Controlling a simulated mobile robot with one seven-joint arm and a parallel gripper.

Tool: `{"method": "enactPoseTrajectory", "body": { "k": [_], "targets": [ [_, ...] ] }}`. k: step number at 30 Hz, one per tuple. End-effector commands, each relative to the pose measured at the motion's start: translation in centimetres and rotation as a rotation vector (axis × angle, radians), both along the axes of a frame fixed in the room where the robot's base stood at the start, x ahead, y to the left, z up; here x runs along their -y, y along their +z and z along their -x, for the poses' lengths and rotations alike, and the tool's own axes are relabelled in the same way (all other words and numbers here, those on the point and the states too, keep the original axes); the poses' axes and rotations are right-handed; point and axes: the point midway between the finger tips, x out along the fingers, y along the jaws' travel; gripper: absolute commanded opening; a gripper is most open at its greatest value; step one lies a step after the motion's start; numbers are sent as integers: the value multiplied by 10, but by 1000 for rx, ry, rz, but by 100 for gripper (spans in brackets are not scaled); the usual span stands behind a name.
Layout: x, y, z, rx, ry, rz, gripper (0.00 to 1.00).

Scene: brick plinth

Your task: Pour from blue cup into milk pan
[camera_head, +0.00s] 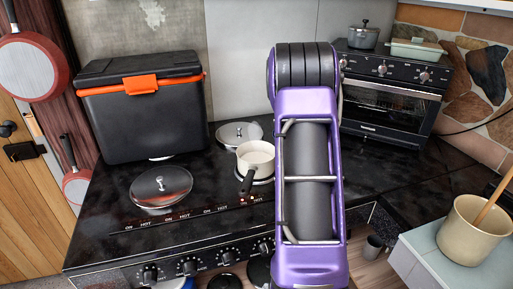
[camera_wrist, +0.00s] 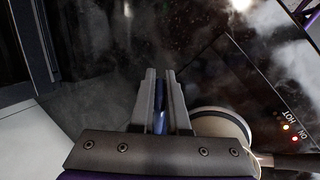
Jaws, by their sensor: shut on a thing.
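The cream milk pan (camera_head: 256,157) stands on the black stove top, with its dark handle pointing toward the front. In the wrist view, part of the milk pan (camera_wrist: 222,122) shows just right of my gripper (camera_wrist: 160,76). My gripper is shut on the blue cup (camera_wrist: 159,121). Only a narrow blue strip of the cup shows between the fingers, so its tilt and contents cannot be told. In the head view, my purple arm hides the gripper and the cup.
A lidded pan (camera_head: 161,187) stands left of the milk pan, and another lid (camera_head: 240,134) is behind it. A black cooler box (camera_head: 145,105) stands at the back left. A toaster oven (camera_head: 391,95) is at the back right. A beige pot (camera_head: 470,232) stands at the right.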

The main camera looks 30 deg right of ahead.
Motion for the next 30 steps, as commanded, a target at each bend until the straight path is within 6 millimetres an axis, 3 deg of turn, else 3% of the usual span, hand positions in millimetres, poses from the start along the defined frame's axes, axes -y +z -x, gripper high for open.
{"method": "enactPoseTrajectory", "body": {
  "k": [12,30],
  "targets": [
    [-22,42,-4,-26,4,208,0],
    [-29,52,-4,-40,0,292,0]
  ]
}}
